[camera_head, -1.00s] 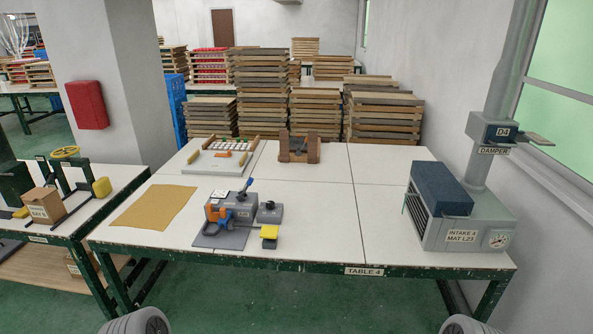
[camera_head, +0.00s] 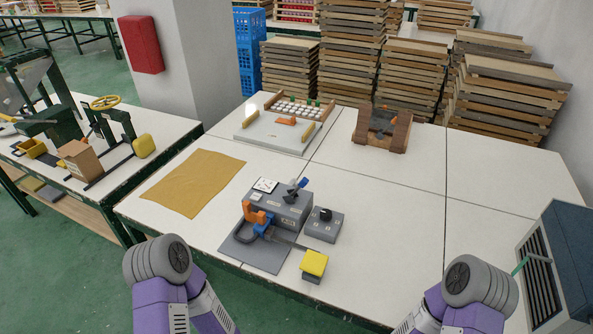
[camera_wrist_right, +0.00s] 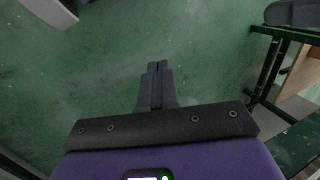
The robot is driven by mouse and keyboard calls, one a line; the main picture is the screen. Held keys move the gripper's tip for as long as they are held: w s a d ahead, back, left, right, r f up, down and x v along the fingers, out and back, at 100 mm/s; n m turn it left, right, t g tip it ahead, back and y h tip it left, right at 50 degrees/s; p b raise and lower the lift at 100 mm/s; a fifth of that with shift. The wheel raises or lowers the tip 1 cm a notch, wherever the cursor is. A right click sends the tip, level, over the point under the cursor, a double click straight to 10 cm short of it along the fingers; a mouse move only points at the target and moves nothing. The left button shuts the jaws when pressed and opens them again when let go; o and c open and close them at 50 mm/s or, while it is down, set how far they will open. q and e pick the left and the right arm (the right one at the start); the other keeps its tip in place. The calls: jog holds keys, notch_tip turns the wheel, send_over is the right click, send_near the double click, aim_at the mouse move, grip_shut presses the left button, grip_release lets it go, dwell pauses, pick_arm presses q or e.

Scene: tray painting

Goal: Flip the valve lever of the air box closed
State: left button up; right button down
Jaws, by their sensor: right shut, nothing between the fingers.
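The air box appears to be the grey box (camera_head: 290,208) on the table in the head view, with small labels on its front. Its lever seems to be the blue handle (camera_head: 298,184) on top, which slants up to the right. An orange and blue clamp-like part (camera_head: 257,218) stands at the box's left front. My right gripper (camera_wrist_right: 157,66) shows in the right wrist view, shut and empty over the green floor, away from the box. My left gripper is not in view; only parts of both my arms show low in the head view.
A small grey box with a black knob (camera_head: 324,224) and a yellow pad (camera_head: 314,263) are right of the air box. A tan cloth (camera_head: 195,182) lies left. A wooden holder (camera_head: 382,128) stands behind. The intake unit (camera_head: 562,268) is at the right edge. The table's right middle is clear.

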jog(key=shift+s+d+r, duration=0.1)
jog(key=shift+s, duration=0.15)
